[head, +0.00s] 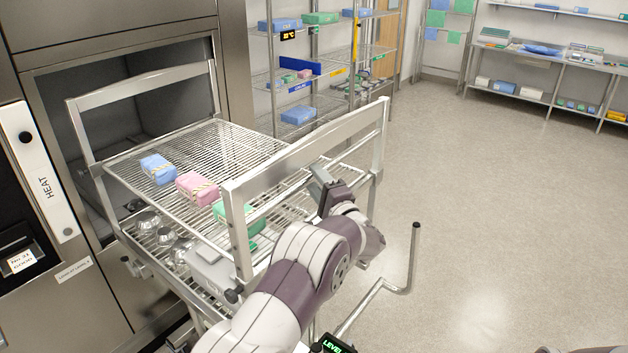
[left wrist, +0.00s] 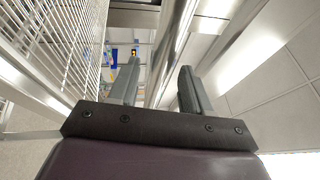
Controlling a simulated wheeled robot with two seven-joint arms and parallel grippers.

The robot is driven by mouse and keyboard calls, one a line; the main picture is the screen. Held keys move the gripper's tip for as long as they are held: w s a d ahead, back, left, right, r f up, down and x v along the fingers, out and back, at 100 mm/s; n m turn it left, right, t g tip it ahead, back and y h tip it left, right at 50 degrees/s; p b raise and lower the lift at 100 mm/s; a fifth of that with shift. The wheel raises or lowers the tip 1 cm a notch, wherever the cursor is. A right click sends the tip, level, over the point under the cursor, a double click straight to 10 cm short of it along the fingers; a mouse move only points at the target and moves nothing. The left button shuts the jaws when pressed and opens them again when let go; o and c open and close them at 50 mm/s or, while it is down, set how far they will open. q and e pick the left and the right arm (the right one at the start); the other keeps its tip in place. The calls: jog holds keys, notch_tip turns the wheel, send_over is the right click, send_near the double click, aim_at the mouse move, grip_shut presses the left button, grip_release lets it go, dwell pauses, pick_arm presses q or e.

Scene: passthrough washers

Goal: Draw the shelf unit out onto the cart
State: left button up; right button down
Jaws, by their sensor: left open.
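The shelf unit (head: 233,188) is a wire rack with a metal frame at each end. Its far frame (head: 140,88) stands at the opening of the steel washer chamber (head: 105,105), and much of the rack is outside. Its near frame (head: 300,147) faces me. The cart is largely hidden below; a bent metal handle (head: 413,260) rises at its right. My left gripper (head: 325,183) is at the near frame, below its top rail. In the left wrist view, its fingers (left wrist: 158,78) are apart, with a metal bar (left wrist: 172,45) running between them in the picture; contact cannot be told.
Blue (head: 159,169), pink (head: 197,188) and green (head: 232,213) packs lie on the upper shelf; metal bowls (head: 147,220) and a grey box (head: 212,267) sit below. A wire storage rack (head: 300,105) stands behind. The floor (head: 500,200) at right is clear.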

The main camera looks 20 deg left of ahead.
pick_arm(q)
jog(key=b+v, duration=0.4)
jog(key=v, duration=0.7)
jog(key=shift+w+d, duration=0.1)
jog(key=shift+d, duration=0.05)
